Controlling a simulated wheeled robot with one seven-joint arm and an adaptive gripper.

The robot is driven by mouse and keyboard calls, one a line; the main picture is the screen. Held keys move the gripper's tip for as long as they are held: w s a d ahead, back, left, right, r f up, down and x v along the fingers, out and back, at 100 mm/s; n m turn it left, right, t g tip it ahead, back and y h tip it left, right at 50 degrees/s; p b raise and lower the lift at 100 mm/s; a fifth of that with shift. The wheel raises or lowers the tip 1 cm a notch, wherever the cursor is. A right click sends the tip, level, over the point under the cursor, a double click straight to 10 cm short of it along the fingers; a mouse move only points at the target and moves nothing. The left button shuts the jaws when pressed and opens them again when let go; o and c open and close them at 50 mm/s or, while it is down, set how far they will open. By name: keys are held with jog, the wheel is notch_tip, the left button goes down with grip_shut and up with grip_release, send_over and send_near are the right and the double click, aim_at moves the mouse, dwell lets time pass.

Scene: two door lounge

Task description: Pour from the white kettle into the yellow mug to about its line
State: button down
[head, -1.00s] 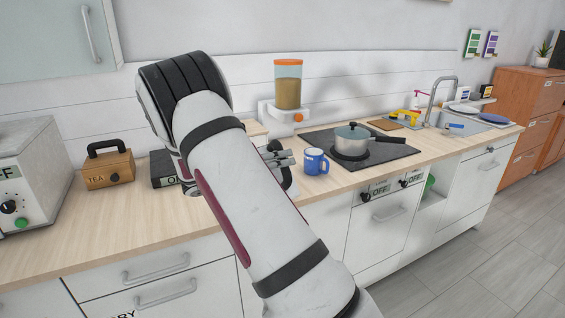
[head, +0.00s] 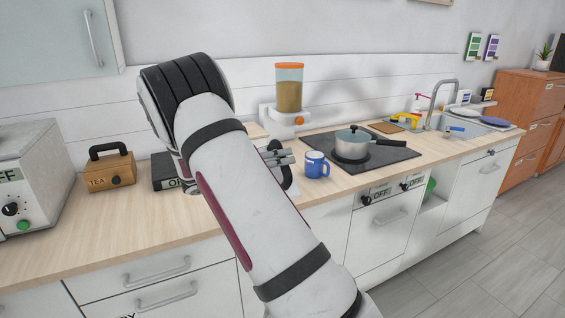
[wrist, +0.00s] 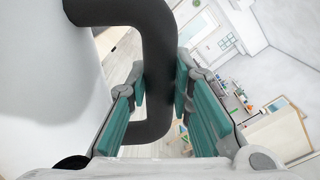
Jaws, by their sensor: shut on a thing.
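My gripper (wrist: 160,80) is shut on the black handle (wrist: 152,45) of the white kettle. The kettle's white body (wrist: 35,85) fills the left of the wrist view. In the head view my gripper (head: 281,157) is partly hidden behind my arm. Part of the black handle (head: 287,178) shows there, and most of the kettle is hidden. I see no yellow mug. A blue mug (head: 316,165) with a small white mark stands upright on the counter, just right of the gripper. Its inside and any line cannot be made out.
A pot (head: 352,146) sits on the black hob (head: 395,158) right of the mug. An orange-lidded dispenser (head: 289,88) stands behind. A tea box (head: 109,172) and a grey appliance (head: 25,172) are at left. The front left of the wooden counter (head: 110,225) is clear.

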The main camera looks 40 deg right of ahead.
jog(key=shift+w+d+r+n, duration=0.1)
jog(key=shift+w+r+n, duration=0.15)
jog(key=shift+r, duration=0.35)
jog(key=shift+w+r+n, duration=0.15)
jog(key=shift+w+r, duration=0.15)
jog(key=shift+r, duration=0.3)
jog(key=shift+w+d+r+n, duration=0.2)
jog(key=shift+w+r+n, duration=0.4)
jog(key=shift+r, duration=0.2)
jog(key=shift+w+d+r+n, duration=0.15)
jog(key=shift+w+r+n, duration=0.45)
jog(key=shift+r, duration=0.2)
dwell(4.1)
notch_tip(320, 180, up, 2)
jog(key=m, duration=0.5)
jog(key=shift+s+m, duration=0.1)
jog(key=shift+m, duration=0.3)
jog(key=shift+p, duration=0.5)
